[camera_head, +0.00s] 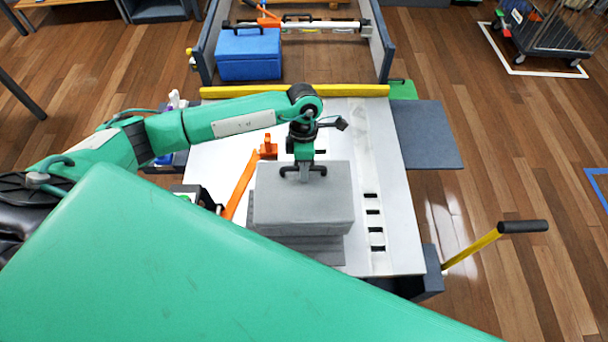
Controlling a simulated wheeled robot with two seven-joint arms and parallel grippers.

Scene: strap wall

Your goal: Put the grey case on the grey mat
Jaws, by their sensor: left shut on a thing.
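The grey case (303,205) is a box with a dark handle on top, upright over the white table top. My left gripper (304,170) comes down from above and is shut on the handle of the case. The grey mat (325,251) shows as a flat grey edge below and beside the near side of the case. The case hides most of the mat. I cannot tell whether the case touches the mat or hangs slightly above it. My right gripper is not in view.
An orange strap (240,185) lies left of the case. A yellow bar (295,91) crosses the table's far end, with a blue case (249,55) beyond it. A dark grey panel (428,135) and a yellow lever (472,248) stick out at the right. My green body covers the foreground.

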